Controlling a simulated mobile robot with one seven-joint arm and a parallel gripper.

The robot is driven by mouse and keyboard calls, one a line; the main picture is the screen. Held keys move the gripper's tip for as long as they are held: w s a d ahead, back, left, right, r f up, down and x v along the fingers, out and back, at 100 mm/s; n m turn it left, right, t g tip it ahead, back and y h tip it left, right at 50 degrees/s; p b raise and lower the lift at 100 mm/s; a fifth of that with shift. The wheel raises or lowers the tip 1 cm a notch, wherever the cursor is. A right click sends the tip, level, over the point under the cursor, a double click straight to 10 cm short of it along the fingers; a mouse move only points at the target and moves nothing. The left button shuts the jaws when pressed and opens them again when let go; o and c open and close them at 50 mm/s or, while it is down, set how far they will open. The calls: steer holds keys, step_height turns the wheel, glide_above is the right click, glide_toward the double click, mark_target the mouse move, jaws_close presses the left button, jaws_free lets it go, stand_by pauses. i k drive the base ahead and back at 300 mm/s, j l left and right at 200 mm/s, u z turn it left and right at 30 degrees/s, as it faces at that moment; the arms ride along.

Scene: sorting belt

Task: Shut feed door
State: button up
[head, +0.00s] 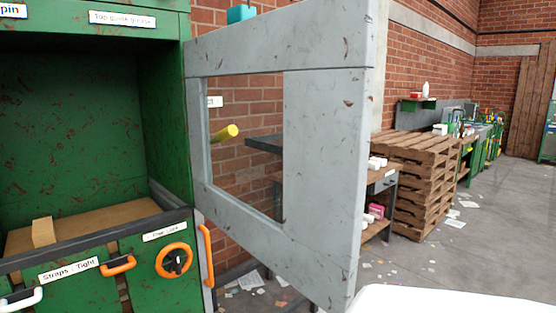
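The feed door (325,150) is a worn grey panel with a rectangular window opening. It stands wide open, swung out to the right of the green cabinet (165,110). Its left edge meets the cabinet's right side, and its far edge reaches toward me. The cabinet opening is uncovered and shows a dark green interior (70,130). An upright orange bar handle (208,255) is near the door's lower left edge; I cannot tell which part it is fixed to. My gripper is not in view. A white, rounded part of my own body shows at the bottom right.
Inside the opening, a small tan block (42,232) stands on a brown surface. Below are an orange handwheel (174,260) and an orange pull handle (117,265). Stacked wooden pallets (425,180) and a side table (380,183) stand behind the door. Paper scraps litter the floor at right.

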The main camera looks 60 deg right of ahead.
mark_target(324, 51)
steer(key=k+l, duration=0.15)
steer(key=l, duration=0.15)
steer(key=k+l, duration=0.1)
steer(key=l, duration=0.2)
steer(key=k+l, duration=0.15)
steer(key=l, duration=1.25)
steer(key=i+l, duration=0.1)
steer(key=l, duration=0.2)
steer(key=i+l, duration=0.25)
steer(key=l, duration=0.3)
steer(key=k+l+u, duration=0.15)
steer(key=u, duration=0.2)
steer(key=k+l, duration=0.35)
steer(key=k, duration=0.25)
steer(key=k+l+z, duration=0.1)
steer(key=z, duration=0.3)
steer(key=k+l+z, duration=0.15)
steer(key=z, duration=0.2)
steer(key=k, duration=0.05)
